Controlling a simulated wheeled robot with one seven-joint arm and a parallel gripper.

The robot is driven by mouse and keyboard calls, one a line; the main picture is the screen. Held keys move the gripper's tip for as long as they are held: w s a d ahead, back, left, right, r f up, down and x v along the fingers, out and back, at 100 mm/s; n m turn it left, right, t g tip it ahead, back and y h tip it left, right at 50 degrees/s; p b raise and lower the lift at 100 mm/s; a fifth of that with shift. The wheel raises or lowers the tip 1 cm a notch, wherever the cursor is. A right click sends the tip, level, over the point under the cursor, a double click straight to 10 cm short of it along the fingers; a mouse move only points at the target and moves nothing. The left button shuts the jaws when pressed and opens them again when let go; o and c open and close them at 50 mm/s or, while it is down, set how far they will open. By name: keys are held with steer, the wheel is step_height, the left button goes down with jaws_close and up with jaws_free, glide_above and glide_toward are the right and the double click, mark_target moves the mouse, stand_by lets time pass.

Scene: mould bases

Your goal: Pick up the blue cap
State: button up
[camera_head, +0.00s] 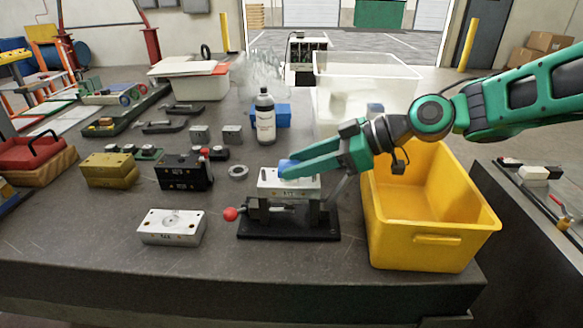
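The blue cap (288,167) sits at the upper left of a silver mould block (268,185), which rests on a black stand with a red-knobbed lever. My gripper (294,168) comes in from the right, with its green fingers reaching along the top of the block to the cap. The fingers overlap part of the cap. I cannot tell from this view whether they touch or clasp it.
A yellow bin (416,255) stands close to the right of the block. Behind are a bottle (265,120), a blue box (284,117) and a clear bin (350,72). Another silver block (171,229) lies at front left. The table's front centre is clear.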

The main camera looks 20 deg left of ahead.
steer(key=c, duration=0.4)
steer(key=shift+w, duration=0.1)
